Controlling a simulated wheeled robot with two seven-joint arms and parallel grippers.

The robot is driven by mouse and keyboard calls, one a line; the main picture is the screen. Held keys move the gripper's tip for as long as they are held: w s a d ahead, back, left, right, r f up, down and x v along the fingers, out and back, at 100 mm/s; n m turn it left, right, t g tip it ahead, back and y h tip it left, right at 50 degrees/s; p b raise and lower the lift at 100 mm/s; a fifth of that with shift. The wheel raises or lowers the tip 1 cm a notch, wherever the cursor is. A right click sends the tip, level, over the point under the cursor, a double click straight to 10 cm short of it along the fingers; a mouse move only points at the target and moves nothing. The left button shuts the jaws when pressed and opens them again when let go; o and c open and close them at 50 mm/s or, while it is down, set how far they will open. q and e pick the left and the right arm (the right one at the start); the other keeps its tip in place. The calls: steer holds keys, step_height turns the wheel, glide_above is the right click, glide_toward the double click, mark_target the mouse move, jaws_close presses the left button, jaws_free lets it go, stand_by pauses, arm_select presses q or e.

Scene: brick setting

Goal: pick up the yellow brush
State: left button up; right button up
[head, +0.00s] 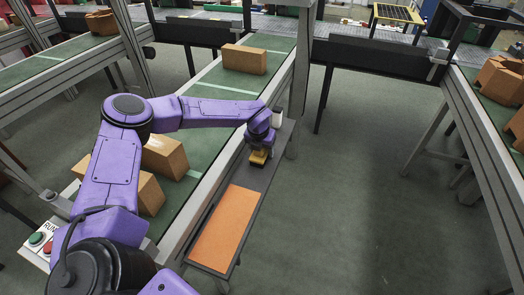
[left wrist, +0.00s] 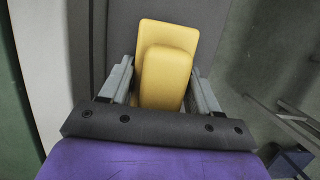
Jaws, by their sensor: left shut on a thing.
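The yellow brush (head: 258,157) is at the far end of a narrow dark shelf (head: 268,172) beside the conveyor in the head view. My left gripper (head: 259,151) is above it, pointing down. In the left wrist view the brush (left wrist: 166,75) shows as a yellow block with a raised rounded handle. The two fingers of my left gripper (left wrist: 160,85) stand on either side of it and are shut on it. I cannot tell whether the brush touches the shelf. My right gripper is not in view.
An orange panel (head: 226,230) covers the near part of the shelf. A green conveyor (head: 215,90) carries several brown bricks, one of them at the far end (head: 244,59). A metal post (head: 300,80) stands just beyond the brush. Open floor (head: 350,200) lies to the right.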

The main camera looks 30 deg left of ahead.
arm_select(q)
step_height(320, 180, up, 18)
steer(key=b, duration=0.2)
